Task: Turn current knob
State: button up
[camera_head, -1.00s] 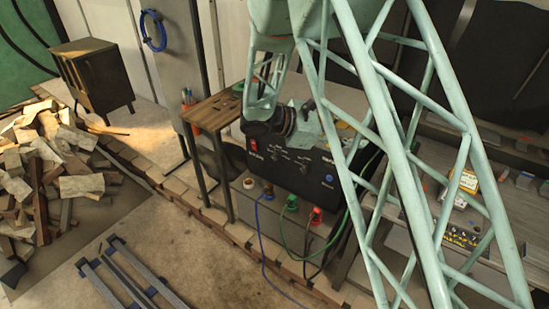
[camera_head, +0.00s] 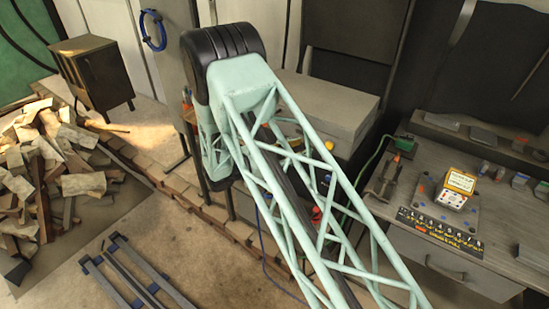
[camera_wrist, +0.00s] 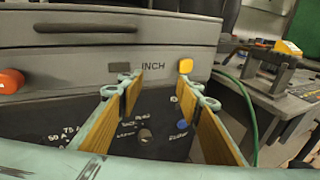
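The grey machine with a dark front panel (camera_wrist: 85,110) fills the wrist view. A small round dark knob (camera_wrist: 145,134) with markings around it shows low between my fingers. "50 A" and "75 A" markings show left of my left finger; whatever they surround is partly hidden by that finger. A blue button (camera_wrist: 182,124) is right of the small knob. My gripper (camera_wrist: 164,92) is open and empty, its two padded fingers pointing toward the panel. I see no contact with a knob. In the head view my arm hides the gripper and most of the panel.
On the machine are a red-orange knob (camera_wrist: 11,81) and a yellow button (camera_wrist: 185,66) beside "INCH". A green cable (camera_wrist: 247,105) hangs at right. A workbench (camera_head: 425,165) holds a yellow-topped device (camera_head: 458,185). A firewood pile (camera_head: 65,175) and blue-grey rails (camera_head: 135,280) lie left.

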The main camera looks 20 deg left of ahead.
jog(key=s+a+f+n+t+y+p, duration=0.1)
jog(key=s+a+f+n+t+y, duration=0.1)
jog(key=a+f, duration=0.6)
jog(key=s+a+f+n+t+y+p, duration=0.2)
jog(key=a+f+n, duration=0.3)
jog(key=a+f, duration=0.3)
jog(key=shift+s+a+f+y, duration=0.2)
jog(key=shift+s+a+y, duration=0.35)
jog(key=shift+y, duration=0.35)
jog(key=shift+d, duration=0.1)
jog(key=shift+w, duration=0.1)
jog(key=x, duration=1.3)
jog(key=shift+w+r, duration=0.25)
jog(key=shift+d, duration=0.1)
jog(key=shift+c, duration=0.9)
jog(key=c, duration=0.7)
